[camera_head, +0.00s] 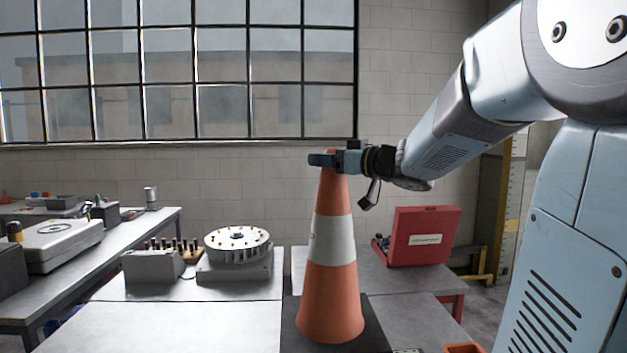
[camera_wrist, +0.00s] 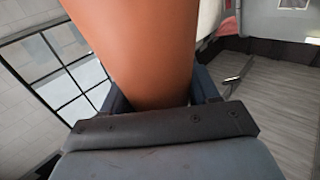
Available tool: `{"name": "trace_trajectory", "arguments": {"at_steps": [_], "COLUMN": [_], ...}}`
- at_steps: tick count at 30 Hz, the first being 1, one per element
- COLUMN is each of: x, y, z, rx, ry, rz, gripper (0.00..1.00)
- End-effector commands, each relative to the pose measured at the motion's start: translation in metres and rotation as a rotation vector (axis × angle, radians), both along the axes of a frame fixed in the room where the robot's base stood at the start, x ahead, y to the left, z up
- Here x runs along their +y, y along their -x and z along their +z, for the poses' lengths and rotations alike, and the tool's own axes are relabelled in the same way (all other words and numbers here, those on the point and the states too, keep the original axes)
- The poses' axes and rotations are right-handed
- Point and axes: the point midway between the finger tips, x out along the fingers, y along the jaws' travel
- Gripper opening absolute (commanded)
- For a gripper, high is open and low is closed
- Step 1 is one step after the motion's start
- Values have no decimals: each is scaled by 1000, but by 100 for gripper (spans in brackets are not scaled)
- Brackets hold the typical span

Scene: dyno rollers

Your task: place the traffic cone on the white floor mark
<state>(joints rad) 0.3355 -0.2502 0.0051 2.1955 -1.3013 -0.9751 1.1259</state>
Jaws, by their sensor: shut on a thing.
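The traffic cone (camera_head: 332,285) is orange with a white band and a dark square base (camera_head: 300,335). It looks upright in the head view, in front of the grey tables. My gripper (camera_head: 325,160) is shut on the cone near its top, reaching in from the right. In the wrist view the orange cone (camera_wrist: 145,50) fills the middle between the two fingers of my gripper (camera_wrist: 160,98). The white floor mark cannot be made out in either view. Whether the cone's base touches anything below is not clear.
A grey table (camera_head: 195,290) holds a round indexing device (camera_head: 238,250) and a small box (camera_head: 152,267). An open red case (camera_head: 424,237) stands on the table to the right. A bench (camera_head: 60,275) with instruments is at left. An orange item (camera_head: 463,348) shows at the bottom edge.

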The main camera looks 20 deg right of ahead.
Motion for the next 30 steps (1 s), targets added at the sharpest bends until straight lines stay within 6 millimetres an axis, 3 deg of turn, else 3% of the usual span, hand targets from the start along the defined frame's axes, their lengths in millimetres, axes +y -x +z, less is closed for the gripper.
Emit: {"name": "trace_trajectory", "arguments": {"at_steps": [18, 30], "x": [3, 4], "y": [-82, -117], "z": [-37, -79], "rx": [-2, -3], "ry": [-1, -1], "rz": [0, -2], "gripper": [0, 0]}}
